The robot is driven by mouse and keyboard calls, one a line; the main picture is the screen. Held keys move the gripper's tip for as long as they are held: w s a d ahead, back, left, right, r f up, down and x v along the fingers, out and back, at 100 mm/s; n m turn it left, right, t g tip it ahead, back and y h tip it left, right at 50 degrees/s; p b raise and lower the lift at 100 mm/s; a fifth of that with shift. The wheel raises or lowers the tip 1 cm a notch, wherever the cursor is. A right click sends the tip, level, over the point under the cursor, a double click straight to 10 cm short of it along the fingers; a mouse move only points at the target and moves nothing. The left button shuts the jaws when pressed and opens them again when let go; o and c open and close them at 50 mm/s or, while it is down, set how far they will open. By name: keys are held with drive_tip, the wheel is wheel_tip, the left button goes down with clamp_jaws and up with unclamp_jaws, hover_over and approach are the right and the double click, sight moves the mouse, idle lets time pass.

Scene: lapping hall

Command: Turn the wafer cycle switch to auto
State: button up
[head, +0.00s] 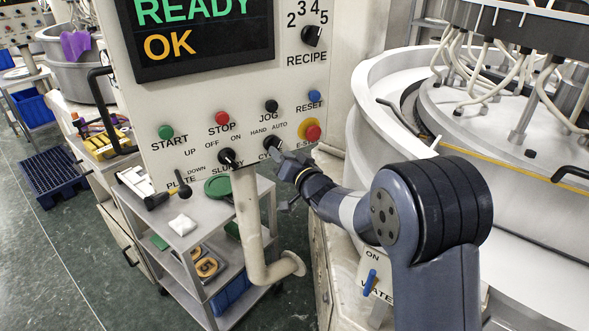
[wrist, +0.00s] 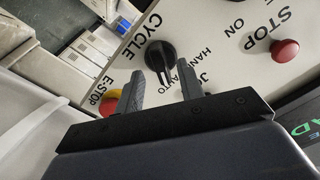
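The cycle switch (wrist: 160,55) is a round black knob on the cream control panel (head: 200,105). Its white pointer line points down in the wrist view, on the AUTO side rather than the HAND side. In the head view the cycle switch (head: 272,143) is partly hidden by my gripper (head: 286,172). In the wrist view my gripper (wrist: 162,80) is open and empty. Its fingers are apart, one to each side of and just short of the knob. I see no contact with it.
The red E-stop (head: 312,132) on its yellow ring sits close right of the gripper. The slurry switch (head: 230,157) is to the left, and the jog button (head: 271,106) above. A pale pipe (head: 250,220) hangs below the panel. The lapping machine (head: 450,120) fills the right.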

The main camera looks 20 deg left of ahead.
drive_tip(key=b+v, duration=0.2)
drive_tip(key=v, duration=0.6)
drive_tip(key=shift+s+d, duration=0.2)
drive_tip(key=shift+d, duration=0.05)
drive_tip(key=p+x, duration=0.3)
drive_tip(key=x, duration=0.8)
drive_tip(key=shift+n, duration=0.3)
drive_tip(key=shift+s, duration=0.1)
